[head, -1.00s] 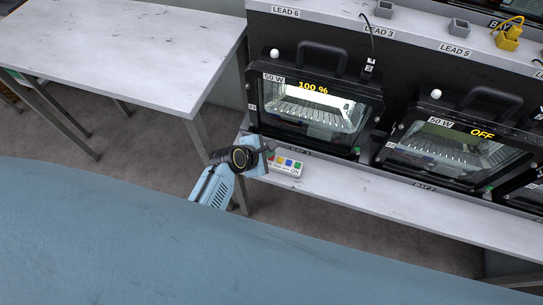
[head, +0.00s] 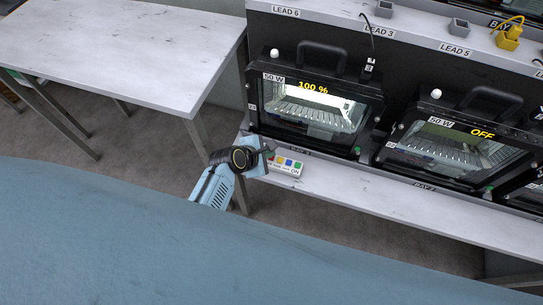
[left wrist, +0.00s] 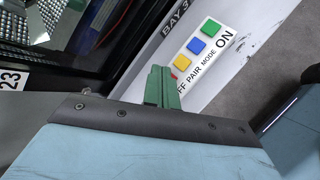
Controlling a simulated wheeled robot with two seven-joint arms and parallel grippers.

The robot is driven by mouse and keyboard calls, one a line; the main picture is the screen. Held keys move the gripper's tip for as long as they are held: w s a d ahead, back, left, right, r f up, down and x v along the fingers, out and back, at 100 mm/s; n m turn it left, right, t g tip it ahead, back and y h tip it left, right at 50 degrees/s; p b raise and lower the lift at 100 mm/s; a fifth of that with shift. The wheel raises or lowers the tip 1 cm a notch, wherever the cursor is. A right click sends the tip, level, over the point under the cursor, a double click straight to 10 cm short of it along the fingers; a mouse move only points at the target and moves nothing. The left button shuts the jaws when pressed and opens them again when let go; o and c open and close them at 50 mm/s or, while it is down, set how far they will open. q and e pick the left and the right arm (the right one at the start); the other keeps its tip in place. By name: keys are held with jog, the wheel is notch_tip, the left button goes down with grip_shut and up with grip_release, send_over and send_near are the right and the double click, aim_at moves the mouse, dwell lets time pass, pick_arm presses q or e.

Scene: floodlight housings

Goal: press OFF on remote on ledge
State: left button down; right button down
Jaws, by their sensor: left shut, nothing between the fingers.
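The remote (head: 288,164) is a small white box lying on the ledge (head: 390,204) in front of the lit left floodlight. In the left wrist view the remote (left wrist: 205,52) shows green, blue and yellow buttons and part of a red button (left wrist: 174,75). Its labels read ON, MODE, PAIR and a partly hidden "FF" by the red end. My left gripper (head: 269,150) is shut and empty at the red end of the remote. Its green fingers (left wrist: 161,87) cover part of that end. I cannot tell whether the fingertips touch the red button. My right gripper is not in view.
The left floodlight (head: 315,98) is lit and reads 100 %. The one beside it (head: 455,145) reads OFF. Both stand close behind the ledge. A white table (head: 130,50) stands at the left, with a gap of floor before the ledge.

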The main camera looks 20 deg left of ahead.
aim_at(269, 160)
pick_arm(q)
jog(key=shift+f, duration=0.3)
jog(key=shift+f, duration=0.35)
dwell(0.5)
jog(key=shift+r, duration=0.1)
jog(key=shift+r+p, duration=0.65)
jog(key=shift+p, duration=0.15)
notch_tip(269, 160, up, 5)
jog(key=p, duration=0.5)
jog(key=shift+r+p, duration=0.1)
jog(key=shift+p, duration=0.3)
dwell(0.5)
